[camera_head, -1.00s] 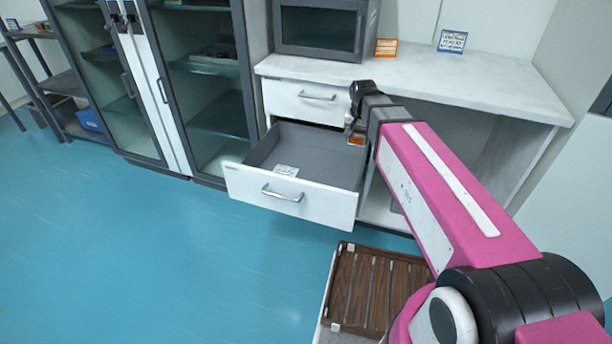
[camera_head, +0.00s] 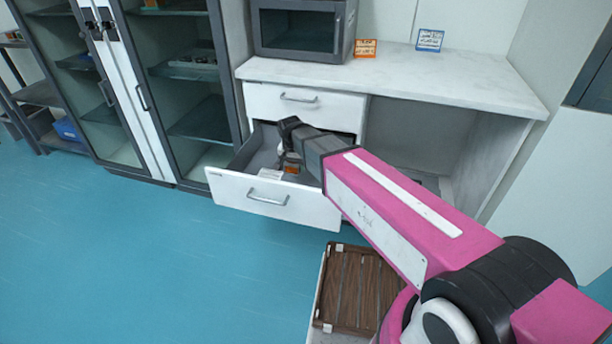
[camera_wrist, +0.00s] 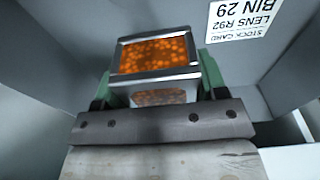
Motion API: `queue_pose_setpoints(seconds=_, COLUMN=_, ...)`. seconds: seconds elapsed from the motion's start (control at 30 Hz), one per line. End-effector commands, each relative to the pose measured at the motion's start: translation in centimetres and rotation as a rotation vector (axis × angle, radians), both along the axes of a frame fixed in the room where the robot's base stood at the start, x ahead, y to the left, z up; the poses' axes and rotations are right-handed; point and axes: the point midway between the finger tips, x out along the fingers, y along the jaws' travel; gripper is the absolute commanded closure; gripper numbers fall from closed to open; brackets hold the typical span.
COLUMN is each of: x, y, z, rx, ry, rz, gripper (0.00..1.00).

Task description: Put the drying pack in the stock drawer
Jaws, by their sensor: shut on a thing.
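The drying pack (camera_wrist: 155,54) shows orange beads under a clear window with a silver frame in the wrist view. My gripper (camera_wrist: 155,88) is shut on it, with green fingers on both sides. In the head view, the pack (camera_head: 291,169) is a small orange patch below my gripper (camera_head: 289,160). The stock drawer (camera_head: 268,202) is pulled open, and the gripper and pack are over or within its grey interior. I cannot tell whether the pack touches the drawer floor. A white stock card (camera_wrist: 240,20) reading "LENS R92 BIN 29" lies in the drawer, apart from the pack.
A closed drawer (camera_head: 302,101) is above the open one, under a white counter (camera_head: 430,80). A dark-fronted box (camera_head: 298,28) and two small signs, orange (camera_head: 365,48) and blue (camera_head: 430,40), stand on the counter. A brown slatted tray (camera_head: 355,290) is near my base.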

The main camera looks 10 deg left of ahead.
Motion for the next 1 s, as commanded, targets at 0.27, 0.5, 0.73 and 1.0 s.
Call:
queue_pose_setpoints(seconds=0.27, x=4.1, y=-3.8, z=-3.3, rx=0.000, ry=0.000, rz=-0.002, gripper=0.66)
queue_pose_setpoints(seconds=0.5, x=5.5, y=-5.4, z=-4.6, rx=0.000, ry=0.000, rz=0.001, gripper=0.66)
queue_pose_setpoints(seconds=0.73, x=5.6, y=-5.4, z=-6.3, rx=0.000, ry=0.000, rz=0.002, gripper=0.66)
queue_pose_setpoints(seconds=1.0, x=5.5, y=-5.4, z=-8.6, rx=0.001, ry=-0.001, rz=0.001, gripper=0.66)
